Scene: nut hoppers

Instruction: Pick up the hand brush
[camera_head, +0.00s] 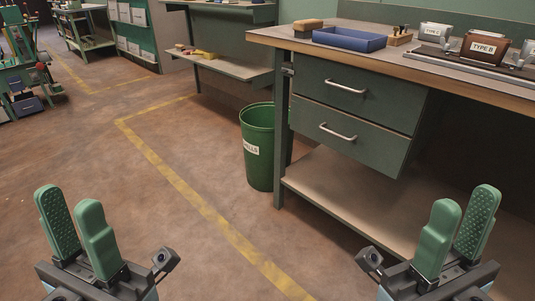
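A small brown block-shaped object (308,25), which looks like the hand brush, lies on the workbench top (270,36) near its left back corner. It is left of a blue tray, and its bristles are too small to make out clearly. My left gripper (68,200) is at the lower left, open and empty, above the floor. My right gripper (466,198) is at the lower right, open and empty, in front of the bench. Both are well apart from the brush.
The blue tray (349,42), a small wooden block holder (399,38) and hoppers, one labelled TYPE B (484,50), stand on the bench. A green bin (259,150) stands at its left leg. Drawers (340,92) sit below the top.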

